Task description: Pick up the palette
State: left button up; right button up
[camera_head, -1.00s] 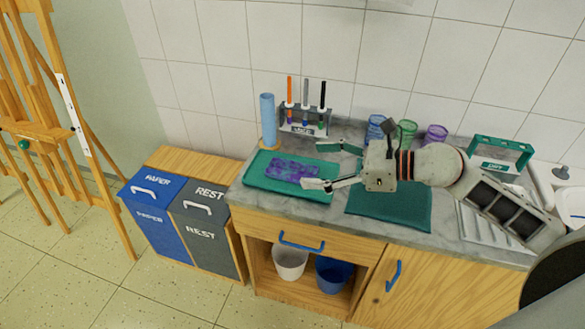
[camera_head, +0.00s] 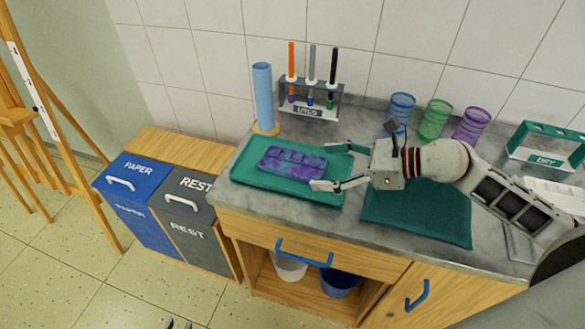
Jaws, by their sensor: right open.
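The palette (camera_head: 292,163) is a purple and blue block with wells, lying flat in a green tray (camera_head: 247,180) on the grey counter. My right gripper (camera_head: 328,166) reaches in from the right. Its two fingers are spread apart, with the tips just right of the palette over the tray's right part. It is empty, and I see a gap between it and the palette. Only small dark tips of my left gripper (camera_head: 179,324) show at the bottom edge; the rest is out of frame.
A blue paper roll (camera_head: 264,97) and a marker rack (camera_head: 309,98) stand behind the tray. Blue, green (camera_head: 434,119) and purple cups stand behind my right arm. A dark green mat (camera_head: 420,222) lies under that arm. Paper and rest bins (camera_head: 140,195) stand left of the counter.

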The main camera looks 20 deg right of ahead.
aim_at(283, 163)
jog(key=shift+w+a, duration=0.25)
jog(key=shift+a, duration=0.2)
jog(key=x, duration=0.6)
jog(key=shift+w+r, duration=0.2)
jog(key=shift+w, duration=0.35)
jog(key=shift+c, duration=0.2)
jog(key=c, duration=1.1)
